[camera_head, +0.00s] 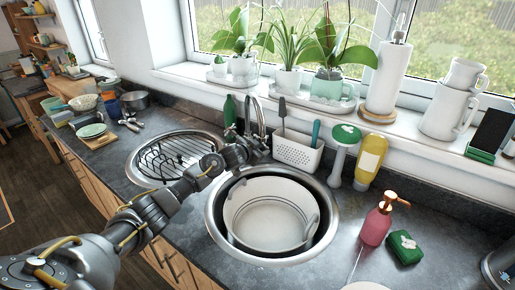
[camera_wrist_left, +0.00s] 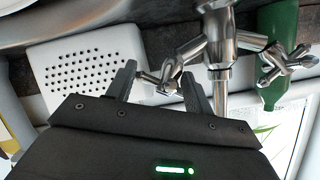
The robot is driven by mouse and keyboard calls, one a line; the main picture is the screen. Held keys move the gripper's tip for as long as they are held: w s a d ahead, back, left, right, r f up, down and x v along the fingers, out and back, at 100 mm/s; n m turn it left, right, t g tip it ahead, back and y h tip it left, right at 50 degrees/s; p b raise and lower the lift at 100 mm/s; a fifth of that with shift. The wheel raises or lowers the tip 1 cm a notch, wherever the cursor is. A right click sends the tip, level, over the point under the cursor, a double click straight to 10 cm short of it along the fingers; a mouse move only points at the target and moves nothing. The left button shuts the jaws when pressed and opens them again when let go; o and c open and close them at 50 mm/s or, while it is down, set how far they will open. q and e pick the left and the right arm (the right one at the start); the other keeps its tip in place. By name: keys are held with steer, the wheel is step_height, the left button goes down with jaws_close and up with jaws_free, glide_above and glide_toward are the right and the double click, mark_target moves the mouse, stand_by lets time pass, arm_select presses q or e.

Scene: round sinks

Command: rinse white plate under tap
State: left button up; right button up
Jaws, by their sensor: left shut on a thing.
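The chrome tap (camera_head: 261,115) stands behind the right-hand round sink; its body also shows in the left wrist view (camera_wrist_left: 217,40). My left gripper (camera_head: 262,147) is at the tap, its fingers mostly hidden by the wrist in the head view. In the left wrist view, its two fingers (camera_wrist_left: 160,84) are on either side of a cross-shaped tap handle (camera_wrist_left: 165,79), shut on it. The edge of a white round thing, probably the white plate (camera_head: 365,287), shows at the bottom of the head view; most of it is cut off. My right gripper is out of view.
A wire rack (camera_head: 165,158) is in the left sink. A white caddy (camera_head: 297,154), brush (camera_head: 342,155), yellow bottle (camera_head: 369,162), pink soap pump (camera_head: 376,224) and green sponge (camera_head: 405,248) stand nearby.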

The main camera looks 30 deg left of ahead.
arm_select(q)
steer(key=shift+d+f+n+t+y+b, duration=0.35)
steer(key=shift+n+y+b, duration=0.15)
steer(key=shift+n+b, duration=0.2)
steer(key=shift+w+d+n+t+y+b, duration=0.1)
steer(key=shift+n+t+y+b, duration=0.25)
steer(key=shift+n+y+b, duration=0.4)
steer(key=shift+r+n+y, duration=0.2)
steer(key=shift+n+y, duration=0.15)
steer(key=shift+n, duration=0.1)
steer(key=o, duration=0.9)
steer(key=shift+w, duration=0.1)
steer(key=shift+o, duration=0.2)
